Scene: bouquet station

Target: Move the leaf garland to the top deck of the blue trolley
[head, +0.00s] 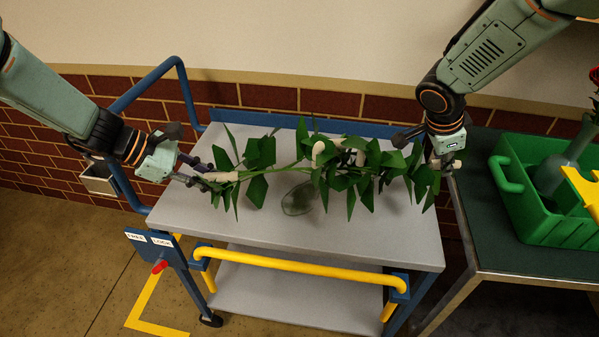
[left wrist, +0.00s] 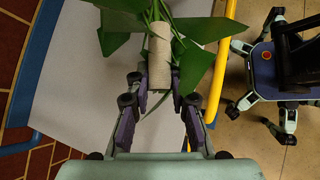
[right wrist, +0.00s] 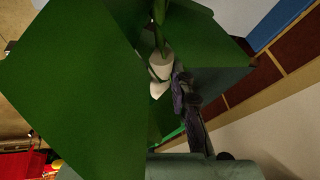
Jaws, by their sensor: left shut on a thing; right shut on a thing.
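The leaf garland (head: 335,172) is a long green stem with many leaves and pale wrapped sections. It hangs across the top deck (head: 185,215) of the blue trolley, and a dark shadow lies on the deck below its middle. My left gripper (head: 198,180) is shut on the garland's left end, at a beige wrap (left wrist: 160,57). My right gripper (head: 437,163) is shut on the right end, at a pale wrap (right wrist: 160,70); leaves hide much of it in the right wrist view. Whether any leaves touch the deck, I cannot tell.
A yellow handle bar (head: 300,267) runs along the trolley's front, and a blue rail (head: 180,85) rises at its left. A dark table (head: 490,240) at the right bears a green crate (head: 555,225) with a grey-green vase. A brick wall stands behind.

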